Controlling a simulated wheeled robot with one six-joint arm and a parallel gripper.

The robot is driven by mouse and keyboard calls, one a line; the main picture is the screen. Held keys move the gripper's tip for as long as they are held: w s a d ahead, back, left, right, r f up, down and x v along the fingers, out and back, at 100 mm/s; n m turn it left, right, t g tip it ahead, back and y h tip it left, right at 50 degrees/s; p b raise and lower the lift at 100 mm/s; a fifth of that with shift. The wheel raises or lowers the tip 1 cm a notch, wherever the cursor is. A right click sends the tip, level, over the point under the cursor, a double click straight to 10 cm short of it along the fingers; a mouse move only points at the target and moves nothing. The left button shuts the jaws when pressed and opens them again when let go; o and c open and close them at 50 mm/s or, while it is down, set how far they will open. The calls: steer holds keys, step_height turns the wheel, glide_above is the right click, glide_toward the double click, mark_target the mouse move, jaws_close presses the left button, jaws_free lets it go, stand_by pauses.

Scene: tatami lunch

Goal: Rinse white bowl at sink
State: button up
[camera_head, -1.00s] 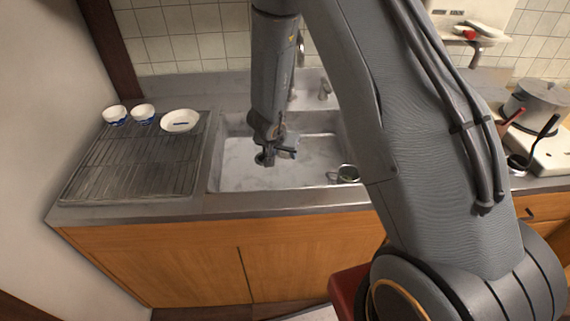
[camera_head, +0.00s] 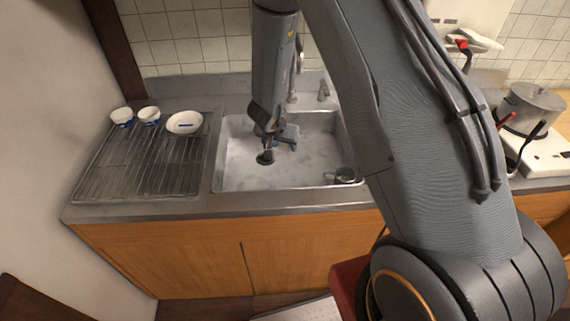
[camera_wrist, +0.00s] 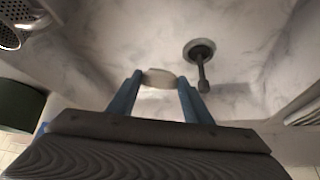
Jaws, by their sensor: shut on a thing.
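My gripper (camera_head: 282,137) hangs low over the steel sink (camera_head: 235,177). In the wrist view, its blue fingers (camera_wrist: 160,80) are shut on a small pale thing (camera_wrist: 159,77). Too little of it shows to tell whether it is the white bowl. In the head view, the held thing is not clear. The tap (camera_head: 298,70) stands behind the sink, partly hidden by my arm.
A wide white dish (camera_head: 185,122) and two small blue-and-white bowls (camera_head: 122,117) (camera_head: 149,115) stand at the back of the drying rack (camera_head: 130,175). A metal-rimmed cup (camera_head: 344,176) is in the sink's right front corner. A pot (camera_head: 530,108) stands at the right.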

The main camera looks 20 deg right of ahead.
mark_target(283, 144)
steer(key=shift+r+p, duration=1.55)
steer(key=shift+p, duration=0.2)
steer(key=shift+r+p, duration=0.75)
steer(key=shift+r, duration=2.15)
steer(key=shift+r, duration=2)
